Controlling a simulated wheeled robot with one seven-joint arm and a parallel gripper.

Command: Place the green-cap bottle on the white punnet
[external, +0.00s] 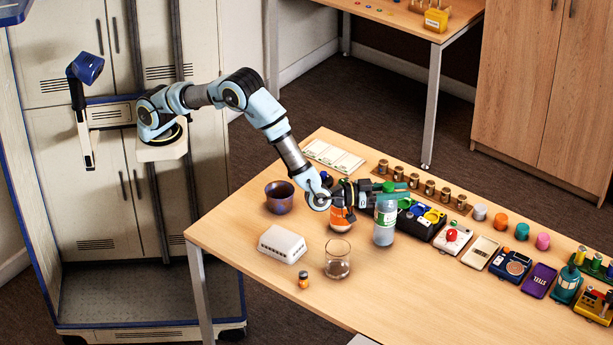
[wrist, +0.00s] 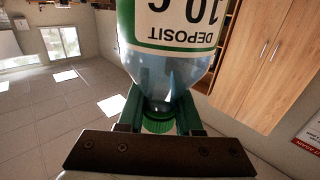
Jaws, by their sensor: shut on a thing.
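The green-cap bottle (external: 384,226) is clear, with a white and green label, and stands upright at the middle of the table. My gripper (external: 388,192) is shut on its neck. In the wrist view the green fingers (wrist: 160,112) pinch the neck from both sides, the green cap (wrist: 158,126) shows between them, and the label of the bottle (wrist: 180,25) reads "DEPOSIT". I cannot tell whether the bottle's base touches the table. The white punnet (external: 282,244) lies to the left of the bottle, apart from it, with nothing on top.
A clear glass (external: 338,262), an orange container (external: 341,219) and a purple bowl (external: 279,197) stand near the punnet. A small orange-brown bottle (external: 303,280) is in front. A black tray (external: 418,229) and several jars and devices fill the right side.

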